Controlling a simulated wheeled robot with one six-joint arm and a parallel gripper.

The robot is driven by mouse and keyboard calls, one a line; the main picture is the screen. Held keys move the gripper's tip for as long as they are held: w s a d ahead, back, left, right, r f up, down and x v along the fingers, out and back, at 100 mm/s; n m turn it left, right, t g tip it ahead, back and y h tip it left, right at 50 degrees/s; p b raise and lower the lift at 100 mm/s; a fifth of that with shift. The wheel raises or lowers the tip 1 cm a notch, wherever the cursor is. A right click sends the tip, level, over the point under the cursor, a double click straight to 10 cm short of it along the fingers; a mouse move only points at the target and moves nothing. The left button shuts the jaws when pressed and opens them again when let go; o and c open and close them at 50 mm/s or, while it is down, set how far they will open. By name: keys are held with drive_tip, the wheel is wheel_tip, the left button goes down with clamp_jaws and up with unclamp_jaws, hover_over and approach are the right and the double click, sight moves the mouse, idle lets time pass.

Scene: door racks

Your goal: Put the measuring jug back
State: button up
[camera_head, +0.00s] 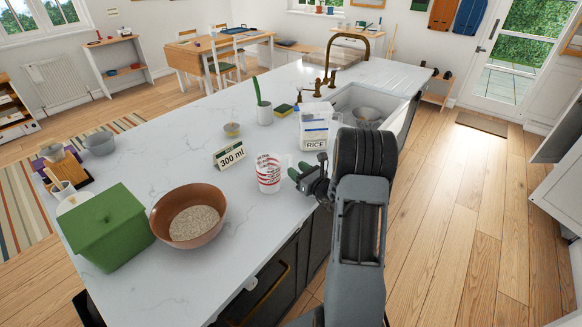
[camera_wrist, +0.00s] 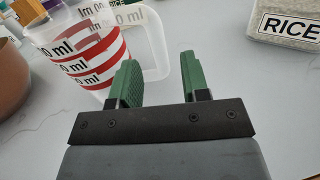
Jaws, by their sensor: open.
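The measuring jug (camera_head: 268,172) is clear with red bands and stands upright on the white island top, in front of the 300 ml sign. In the wrist view the jug (camera_wrist: 75,45) is at the upper left, with its pale handle (camera_wrist: 152,45) on its right side. My gripper (camera_head: 297,178) is just right of the jug. In the wrist view my green fingers (camera_wrist: 158,75) are apart and the handle shows beyond and between them. I cannot tell whether a finger touches it. Nothing is held.
A brown bowl of grain (camera_head: 190,216) and a green bin (camera_head: 107,227) stand to the left. A 300 ml sign (camera_head: 230,154) stands behind the jug.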

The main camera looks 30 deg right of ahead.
drive_tip(key=b+v, duration=0.1)
drive_tip(key=v, duration=0.5)
drive_tip(key=shift+s, duration=0.2)
drive_tip(key=s+a+r+n+g+y, duration=0.2)
drive_tip(key=s+a+n+g, duration=0.15)
drive_tip(key=a+n, duration=0.3)
drive_tip(key=s+a+r+n+g+y, duration=0.2)
drive_tip(key=a+n+g, duration=0.35)
drive_tip(key=a, duration=0.25)
drive_tip(key=s+a+r+n+g+y, duration=0.1)
drive_tip(key=s+a+n+g+y, duration=0.15)
drive_tip(key=a+n, duration=0.4)
drive_tip(key=s+d+r+n+g+h, duration=0.1)
drive_tip(key=s+r+n+h, duration=0.3)
drive_tip(key=s+n+h, duration=0.6)
drive_tip(key=shift+d+n+g+h, duration=0.25)
drive_tip(key=shift+n+g+h, duration=0.15)
drive_tip(key=shift+n, duration=2.15)
drive_tip(key=shift+s+r, duration=0.1)
drive_tip(key=shift+s, duration=0.05)
